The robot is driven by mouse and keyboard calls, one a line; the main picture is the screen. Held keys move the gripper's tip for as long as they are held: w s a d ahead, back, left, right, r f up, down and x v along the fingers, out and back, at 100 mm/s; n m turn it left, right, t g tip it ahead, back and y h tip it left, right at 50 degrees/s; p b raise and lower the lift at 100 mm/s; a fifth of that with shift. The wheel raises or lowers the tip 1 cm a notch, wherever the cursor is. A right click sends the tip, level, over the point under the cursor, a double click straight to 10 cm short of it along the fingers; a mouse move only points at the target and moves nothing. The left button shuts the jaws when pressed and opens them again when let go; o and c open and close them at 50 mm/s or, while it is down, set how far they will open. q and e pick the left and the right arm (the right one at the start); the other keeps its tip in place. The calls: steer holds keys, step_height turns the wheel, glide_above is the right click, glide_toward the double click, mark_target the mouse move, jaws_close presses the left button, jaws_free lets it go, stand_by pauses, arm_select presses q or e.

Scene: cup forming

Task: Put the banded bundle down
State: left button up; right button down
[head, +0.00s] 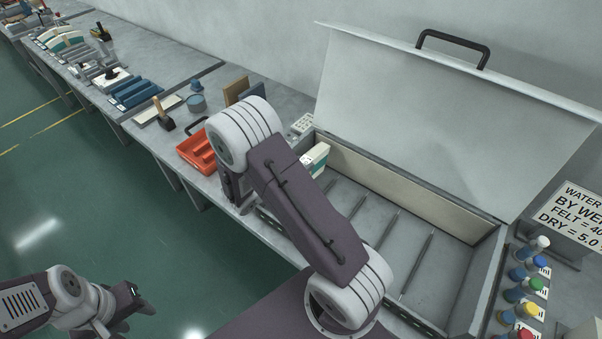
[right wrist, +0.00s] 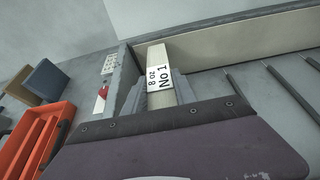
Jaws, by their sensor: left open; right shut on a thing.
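The banded bundle (head: 316,158) is a pale cream block with green on it, at the left end of the open grey box (head: 487,272). My left gripper (head: 133,299) is open and empty, low at the left over the floor, away from the bench.
Thin dividers (head: 416,262) split the box floor into slots, empty where visible. The raised lid (head: 440,110) stands behind. An orange tray (head: 198,152) sits left of the box. Several colour-capped bottles (head: 530,262) and a printed sign (head: 571,214) stand at the right.

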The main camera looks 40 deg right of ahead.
step_height(320, 180, down, 4)
steer(key=shift+w+d+r, duration=0.1)
steer(key=c, duration=1)
jaws_free()
steer(key=shift+f, duration=0.2)
